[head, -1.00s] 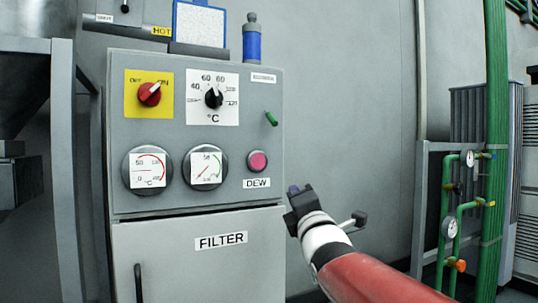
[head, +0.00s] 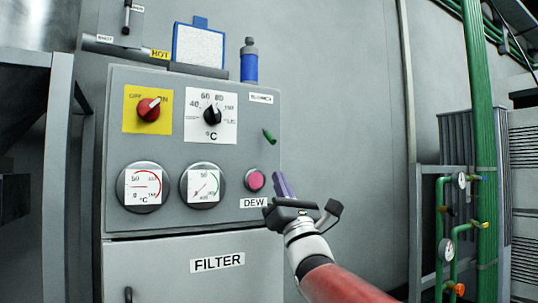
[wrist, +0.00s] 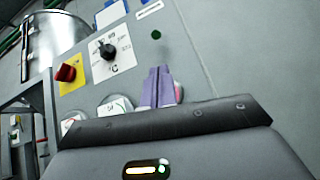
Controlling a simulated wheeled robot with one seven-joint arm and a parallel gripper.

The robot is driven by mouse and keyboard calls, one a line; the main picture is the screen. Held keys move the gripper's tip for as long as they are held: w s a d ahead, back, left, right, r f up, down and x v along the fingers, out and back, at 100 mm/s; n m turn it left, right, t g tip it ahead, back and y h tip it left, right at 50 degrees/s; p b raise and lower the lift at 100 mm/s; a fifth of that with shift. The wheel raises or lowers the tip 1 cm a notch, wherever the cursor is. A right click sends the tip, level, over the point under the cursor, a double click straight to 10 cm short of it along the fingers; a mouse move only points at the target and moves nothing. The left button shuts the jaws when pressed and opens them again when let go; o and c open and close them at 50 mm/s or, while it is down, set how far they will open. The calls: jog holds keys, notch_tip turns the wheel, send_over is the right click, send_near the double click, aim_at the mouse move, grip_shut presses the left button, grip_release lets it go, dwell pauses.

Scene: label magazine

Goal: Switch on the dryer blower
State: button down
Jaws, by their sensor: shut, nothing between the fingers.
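A pink button (head: 255,180) sits above the DEW label. My gripper (head: 281,185) is shut and empty, its purple fingers just right of the button and below the lever, apparently apart from the panel.
A black temperature dial (head: 212,115) and two round gauges (head: 146,187) share the panel. A grey frame (head: 58,150) stands at the left. Green pipes (head: 484,150) with valves stand at the right. The wall space right of the cabinet is clear.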

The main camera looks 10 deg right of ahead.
aim_at(269, 137)
jog(key=p+x, duration=0.1)
jog(key=x, duration=0.8)
jog(key=shift+w+r, duration=0.1)
jog(key=shift+w, duration=0.05)
jog(key=shift+s+r+g+p, duration=0.15)
jog(key=shift+s+g+p, duration=0.05)
jog(key=shift+g+p, duration=0.2)
